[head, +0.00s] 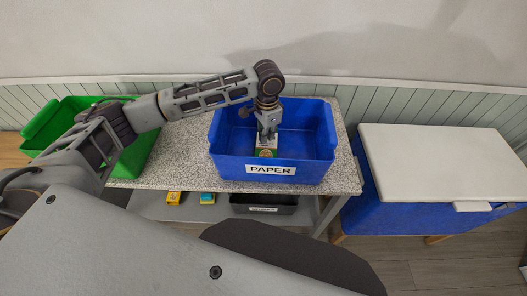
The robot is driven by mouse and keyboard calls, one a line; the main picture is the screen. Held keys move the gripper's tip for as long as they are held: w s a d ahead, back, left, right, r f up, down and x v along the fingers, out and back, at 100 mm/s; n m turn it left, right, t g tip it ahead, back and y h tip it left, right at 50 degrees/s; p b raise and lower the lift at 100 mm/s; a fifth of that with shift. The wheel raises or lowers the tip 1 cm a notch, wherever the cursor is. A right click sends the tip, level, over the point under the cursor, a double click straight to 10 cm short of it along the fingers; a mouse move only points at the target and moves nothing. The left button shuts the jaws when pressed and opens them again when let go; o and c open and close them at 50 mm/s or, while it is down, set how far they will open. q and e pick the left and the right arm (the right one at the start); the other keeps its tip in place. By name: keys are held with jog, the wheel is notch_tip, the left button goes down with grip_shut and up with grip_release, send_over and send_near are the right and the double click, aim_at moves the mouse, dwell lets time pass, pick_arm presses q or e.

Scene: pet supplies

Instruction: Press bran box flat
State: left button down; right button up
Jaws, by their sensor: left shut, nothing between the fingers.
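A small green and orange box, likely the bran box (265,153), lies on the floor of the blue bin labelled PAPER (225,167), close to its front wall. My left gripper (268,138) points straight down into the bin, shut and empty, with its fingertips at the top of the box. Whether the fingertips touch the box or stop just above it I cannot tell. The gripper hides the back part of the box, and how flat the box is cannot be made out. My right gripper is not in view.
The bin stands on a speckled worktop (183,165). A green bin (140,150) stands at left. A blue chest with a white lid (440,160) stands at right. Yellow (173,198) and teal (207,198) items and a dark labelled tray (264,209) sit on the lower shelf.

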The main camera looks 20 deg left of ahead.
aim_at(273, 144)
pick_arm(q)
jog(key=shift+f+p, duration=0.3)
jog(key=shift+f, duration=0.6)
jog(key=shift+f, duration=0.15)
jog(key=shift+d+f, duration=0.4)
jog(key=shift+f, duration=0.35)
jog(key=shift+w+d+f, duration=0.1)
jog(key=shift+d, duration=0.1)
jog(key=shift+w+d+f, duration=0.15)
jog(key=shift+d+f, duration=0.3)
jog(key=shift+f, duration=0.15)
dwell(0.5)
jog(key=shift+w+d+f, duration=0.1)
jog(key=shift+d+f, duration=0.25)
jog(key=shift+f, duration=0.05)
jog(key=shift+d+f, duration=0.2)
jog(key=shift+f, duration=0.25)
dwell(0.3)
jog(key=shift+r, duration=0.1)
